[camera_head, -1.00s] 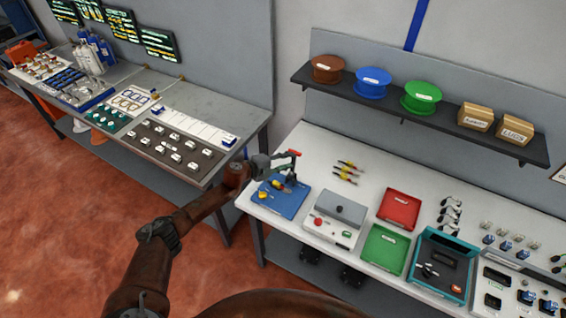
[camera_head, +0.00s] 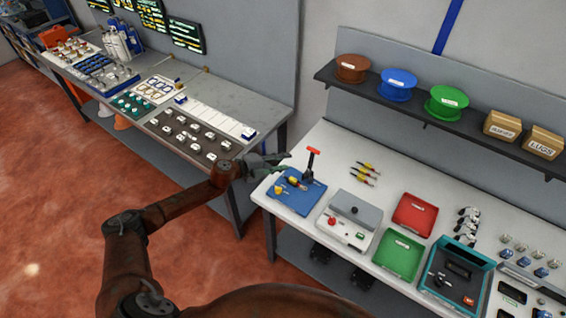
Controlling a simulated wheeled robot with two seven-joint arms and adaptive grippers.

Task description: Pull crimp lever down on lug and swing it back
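The crimp press has a blue base (camera_head: 299,197) at the left end of the white bench. Its dark crimp lever stands roughly upright with a red handle (camera_head: 313,152) on top. Small yellow and red parts sit on the base under the lever; I cannot tell the lug apart among them. My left gripper (camera_head: 284,163) is left of the lever, at about handle height, with its fingers apart and empty. A gap shows between it and the lever. My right gripper is not in view.
Right of the press stand a grey-lidded box (camera_head: 356,211), a red tray (camera_head: 415,214) and a green tray (camera_head: 399,254). Yellow-and-red pieces (camera_head: 365,173) lie behind. A grey table (camera_head: 236,110) with parts stands left. A shelf of spools (camera_head: 397,84) hangs above.

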